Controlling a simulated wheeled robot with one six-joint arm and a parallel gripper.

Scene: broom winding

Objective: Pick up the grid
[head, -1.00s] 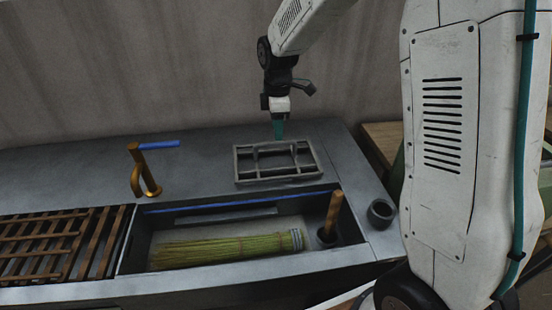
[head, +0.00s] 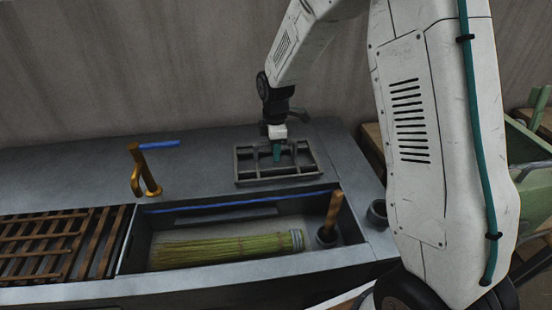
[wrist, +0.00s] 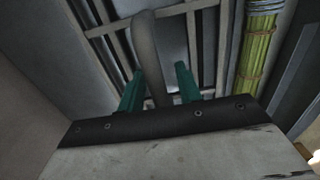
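The grid, a dark grey metal frame with crossbars and a raised curved handle (head: 244,181), lies flat on the counter behind the sink basin in the head view. In the wrist view its handle (wrist: 147,45) runs between my two green fingers, and its bars show beyond them. My gripper (head: 277,154) points down over the grid's middle. In the wrist view my gripper (wrist: 159,72) is open, with one finger on each side of the handle and gaps showing. Whether a finger touches the handle is not clear.
The basin (head: 140,240) in front holds a green broom (head: 225,249), also in the wrist view (wrist: 256,55). A wooden handle (head: 333,210) stands in a cup at its right. A wooden slat rack (head: 50,240) lies left, near a brass tap (head: 146,175). A wall stands behind.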

